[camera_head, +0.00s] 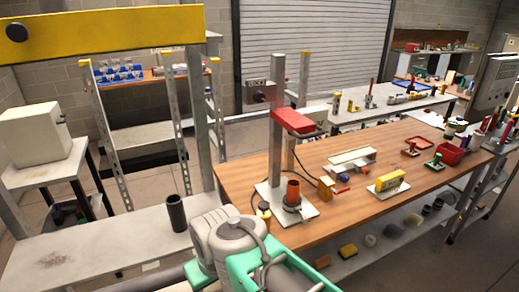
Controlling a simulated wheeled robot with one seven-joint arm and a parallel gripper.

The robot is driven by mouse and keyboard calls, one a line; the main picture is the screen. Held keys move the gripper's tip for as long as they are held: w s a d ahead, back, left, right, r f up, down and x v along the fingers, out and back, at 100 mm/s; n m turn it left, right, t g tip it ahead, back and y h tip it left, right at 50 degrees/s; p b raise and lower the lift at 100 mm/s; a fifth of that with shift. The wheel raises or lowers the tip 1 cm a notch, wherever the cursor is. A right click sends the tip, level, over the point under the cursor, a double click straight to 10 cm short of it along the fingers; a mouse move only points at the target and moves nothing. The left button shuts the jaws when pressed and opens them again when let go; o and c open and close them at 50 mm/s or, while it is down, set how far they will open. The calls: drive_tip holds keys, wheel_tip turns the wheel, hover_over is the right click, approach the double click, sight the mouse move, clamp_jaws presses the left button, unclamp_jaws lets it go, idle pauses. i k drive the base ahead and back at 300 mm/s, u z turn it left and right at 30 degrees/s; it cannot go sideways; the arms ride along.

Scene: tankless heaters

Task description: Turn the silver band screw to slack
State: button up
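A small stand with a pale square base plate (286,205) is at the left end of the wooden workbench. It has a grey upright post (276,130) and a red block (293,121) on an arm at its top. A dark orange-red cylinder (293,189) stands upright on the plate with a grey ring (292,206) low around it. I cannot make out a silver band screw at this size. White and teal parts of my arm show at the bottom centre, in front of the bench's near left corner. No gripper fingers can be made out.
The wooden bench (350,215) also holds a yellow box (389,186), a white channel-shaped piece (351,158) and a red bin (450,153). A black cylinder (176,213) stands on the grey table (95,248) at left. A yellow beam (110,32) crosses the upper left.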

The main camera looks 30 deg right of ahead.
sight(305, 218)
drive_tip(key=z, duration=1.3)
drive_tip(key=k, duration=0.85)
drive_tip(key=u, duration=0.85)
drive_tip(key=i, duration=0.5)
drive_tip(key=u, duration=0.1)
